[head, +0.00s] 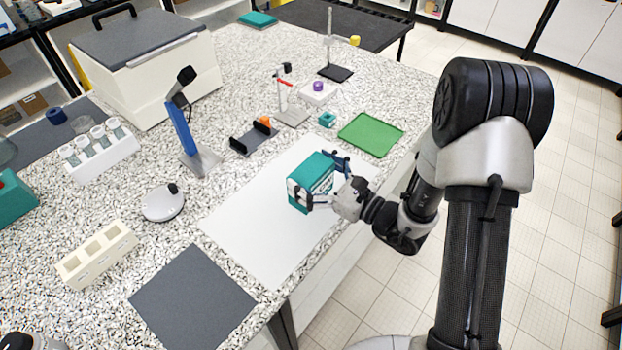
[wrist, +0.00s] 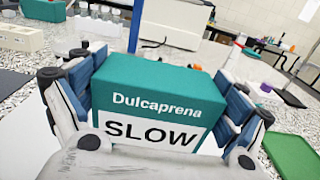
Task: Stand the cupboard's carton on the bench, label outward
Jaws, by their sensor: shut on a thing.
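The teal and white carton (head: 311,182) is over the white sheet (head: 250,236) near the bench's front edge. My gripper (head: 326,180) is shut on the carton, with one finger on each side. In the wrist view the carton (wrist: 155,90) is upright between the blue-padded fingers, and its label reads "Dulcaprena SLOW". That label face is turned toward my wrist, on the aisle side of the bench. I cannot tell whether the carton's base touches the sheet. The bench (head: 215,222) has a speckled top. The cupboard is not clearly identifiable in these views.
A green tray (head: 371,134) lies right of the carton at the edge. A dark grey mat (head: 192,298) lies at front left. The sheet around the carton is clear.

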